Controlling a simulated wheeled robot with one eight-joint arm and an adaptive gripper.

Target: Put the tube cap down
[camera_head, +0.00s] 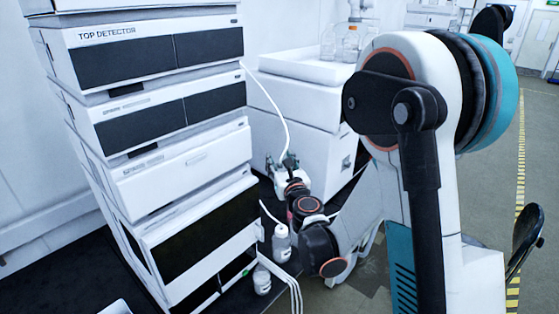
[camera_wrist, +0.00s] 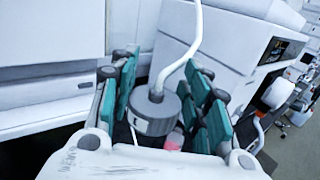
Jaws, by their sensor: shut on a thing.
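The tube cap (camera_wrist: 155,113) is a grey, ribbed round cap with a white tube (camera_wrist: 192,45) rising from its top. It sits between the green fingers of my gripper (camera_wrist: 163,92) in the wrist view, and the gripper is shut on it. In the head view my gripper (camera_head: 288,162) is beside the right side of the instrument stack, with the white tube (camera_head: 279,110) running from the stack down to it.
The stack of white modules (camera_head: 150,75) stands on the left. Two small bottles (camera_head: 281,243) (camera_head: 262,281) stand on the dark bench near its foot, close to my arm and several thin tubes. A white cabinet (camera_head: 305,95) stands behind my gripper. Open floor lies at right.

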